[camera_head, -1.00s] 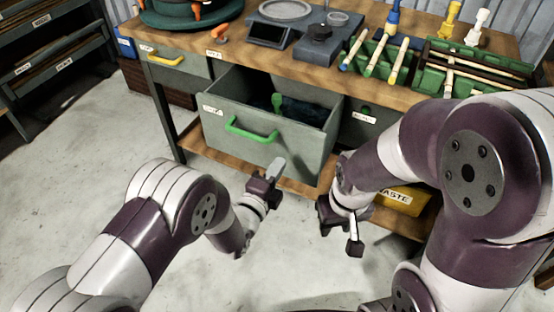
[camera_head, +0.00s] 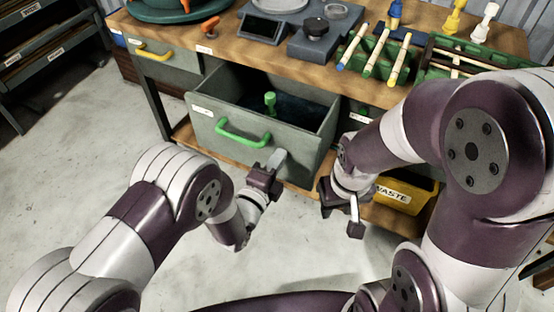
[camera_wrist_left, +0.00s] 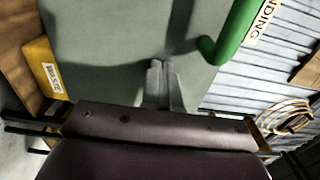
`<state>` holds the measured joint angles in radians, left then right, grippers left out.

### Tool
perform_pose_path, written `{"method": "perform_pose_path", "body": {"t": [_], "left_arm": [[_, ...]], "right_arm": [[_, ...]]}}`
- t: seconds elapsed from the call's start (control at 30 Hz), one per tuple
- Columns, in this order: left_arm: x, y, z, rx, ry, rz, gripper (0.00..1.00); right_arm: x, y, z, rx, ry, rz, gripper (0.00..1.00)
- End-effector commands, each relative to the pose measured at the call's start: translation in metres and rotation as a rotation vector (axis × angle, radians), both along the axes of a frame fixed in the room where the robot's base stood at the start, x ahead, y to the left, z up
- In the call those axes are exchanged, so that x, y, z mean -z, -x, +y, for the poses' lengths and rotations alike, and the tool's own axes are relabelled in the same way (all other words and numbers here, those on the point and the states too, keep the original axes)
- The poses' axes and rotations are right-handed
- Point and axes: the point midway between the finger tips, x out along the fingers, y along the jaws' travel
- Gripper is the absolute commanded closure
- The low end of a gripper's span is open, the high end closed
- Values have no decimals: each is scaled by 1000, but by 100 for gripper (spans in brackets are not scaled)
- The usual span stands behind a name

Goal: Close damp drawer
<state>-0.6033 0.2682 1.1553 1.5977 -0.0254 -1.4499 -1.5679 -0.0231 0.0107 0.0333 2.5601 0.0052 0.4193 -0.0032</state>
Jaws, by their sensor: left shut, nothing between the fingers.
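The damp drawer (camera_head: 205,125) is a grey-green box with a green handle (camera_head: 242,136), pulled well out of the workbench. A green-topped object (camera_head: 270,101) and dark contents show inside it. My left gripper (camera_head: 279,158) is shut and empty, its fingertips at the drawer front, right of and below the handle. In the left wrist view the shut fingers (camera_wrist_left: 160,80) point at the grey drawer front (camera_wrist_left: 110,50), with the green handle (camera_wrist_left: 232,35) to the right. I cannot tell whether they touch it. My right gripper (camera_head: 354,228) is below the bench's right part; its fingers are too unclear to judge.
The wooden workbench (camera_head: 225,48) carries a scale (camera_head: 262,28), green racks with sticks (camera_head: 368,60) and small figures. A yellow-handled drawer (camera_head: 160,57) is closed at left. A yellow waste bin (camera_head: 400,195) sits on the lower shelf. The floor at left is clear.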

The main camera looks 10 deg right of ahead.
Motion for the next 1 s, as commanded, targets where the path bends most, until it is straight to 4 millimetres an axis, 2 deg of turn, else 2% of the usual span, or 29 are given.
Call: {"method": "perform_pose_path", "body": {"t": [0.27,0.7,1.0], "left_arm": [[3,-26,-19,0,2,-2,100],[4,-93,-67,0,2,-3,100],[3,-129,-93,0,1,-2,100]], "right_arm": [[15,0,0,0,0,0,62],[50,0,0,0,0,0,62],[69,0,0,0,0,0,62]]}}
